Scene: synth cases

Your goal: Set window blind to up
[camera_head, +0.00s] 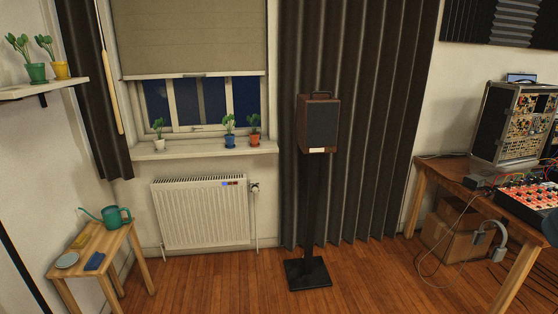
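The window blind (190,40) is a beige roller blind in the window at the upper left. It hangs partly down and covers the upper part of the visible window. Its pale bottom bar (228,74) has a small dark handle near the middle. Dark glass (213,101) shows below the bar. The blind's top is cut off by the frame's upper edge. My gripper is not in view.
Three potted plants stand on the window sill (190,152). A radiator (200,213) is below it. A stool (80,262) with a watering can (117,217) is at left. A speaker (319,123) on a stand is right of the window. Wooden floor (220,285) is clear in front.

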